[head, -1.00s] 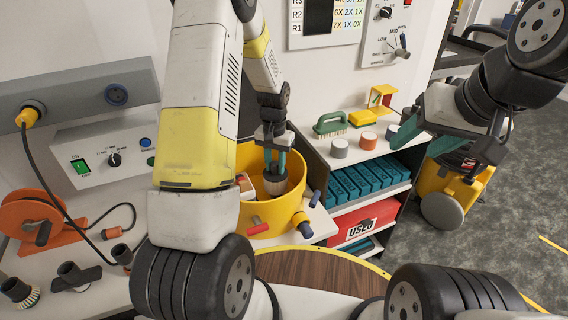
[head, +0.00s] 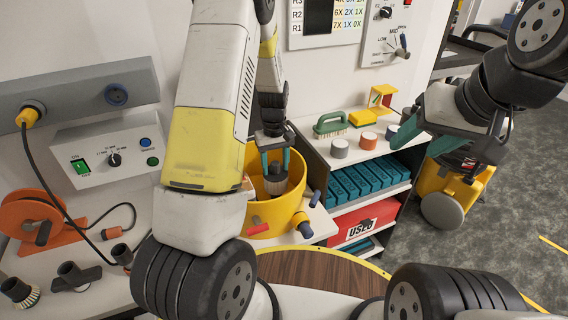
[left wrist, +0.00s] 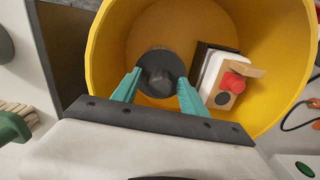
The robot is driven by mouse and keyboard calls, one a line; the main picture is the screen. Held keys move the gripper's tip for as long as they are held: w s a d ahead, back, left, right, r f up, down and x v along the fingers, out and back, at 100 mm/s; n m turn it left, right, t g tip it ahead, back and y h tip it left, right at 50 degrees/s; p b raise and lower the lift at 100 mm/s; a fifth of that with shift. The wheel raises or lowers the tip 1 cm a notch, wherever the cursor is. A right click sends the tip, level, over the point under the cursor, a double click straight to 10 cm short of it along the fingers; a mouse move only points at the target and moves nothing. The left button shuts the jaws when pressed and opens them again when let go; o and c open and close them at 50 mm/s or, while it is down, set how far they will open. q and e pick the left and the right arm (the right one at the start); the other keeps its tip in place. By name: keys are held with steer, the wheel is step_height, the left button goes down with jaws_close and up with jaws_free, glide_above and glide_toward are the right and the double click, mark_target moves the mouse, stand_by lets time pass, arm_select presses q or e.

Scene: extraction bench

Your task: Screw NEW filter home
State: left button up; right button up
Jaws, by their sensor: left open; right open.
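The filter (head: 275,184) stands inside the yellow drum (head: 299,212); its dark top and paler ribbed side show in the head view. In the left wrist view the filter (left wrist: 161,73) is a dark grey disc with a raised knob in the middle. My left gripper (head: 276,166) is above it, pointing down, open, with one teal finger on each side of the knob (left wrist: 160,90). I cannot tell whether the fingers touch it. The filter's lower end is hidden. My right gripper (head: 422,142) is open and empty in the air at the right.
A white box-like part with a red knob (left wrist: 232,81) lies inside the drum beside the filter. A shelf with teal blocks (head: 366,183) and a red USED bin (head: 362,222) stands right of the drum. A green brush (head: 331,124) is on top. An orange reel (head: 30,218) is at left.

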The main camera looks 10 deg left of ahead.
arm_select(q)
steer(key=n, duration=1.2)
steer(key=shift+n, duration=0.3)
steer(key=shift+c, duration=0.2)
jaws_close()
steer(key=shift+m, duration=1.2)
steer(key=shift+c, duration=2.1)
jaws_free()
steer(key=shift+m, duration=0.8)
steer(key=o, duration=0.5)
